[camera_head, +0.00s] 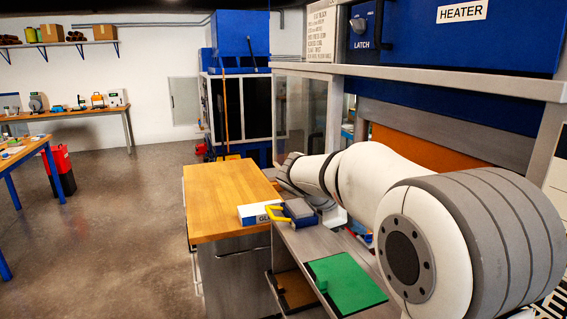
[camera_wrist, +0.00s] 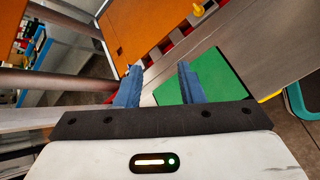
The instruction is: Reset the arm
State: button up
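My arm fills the right side of the head view, reaching back toward the wooden-topped cabinet. In the wrist view my gripper (camera_wrist: 159,72) shows two blue fingers spread apart with nothing between them, so it is open and empty. Beyond the fingers lie a grey metal surface and a green mat (camera_wrist: 207,72). The green mat also shows in the head view (camera_head: 347,284), at the front of the grey bench.
The blue heater cabinet (camera_head: 470,38) overhangs my arm.

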jog(key=s+f+m+y, duration=0.3)
jog(key=s+m, duration=0.2)
jog(key=s, duration=0.4)
jog(key=s+a+f+m+y, duration=0.1)
jog(key=s+f+m+y, duration=0.2)
jog(key=s, duration=0.6)
jog(key=s+a+f+m+y, duration=0.1)
jog(key=s+f+m+y, duration=0.2)
jog(key=s+m, duration=0.3)
jog(key=s, duration=0.3)
jog(key=shift+s+m, duration=0.3)
jog(key=shift+s, duration=0.05)
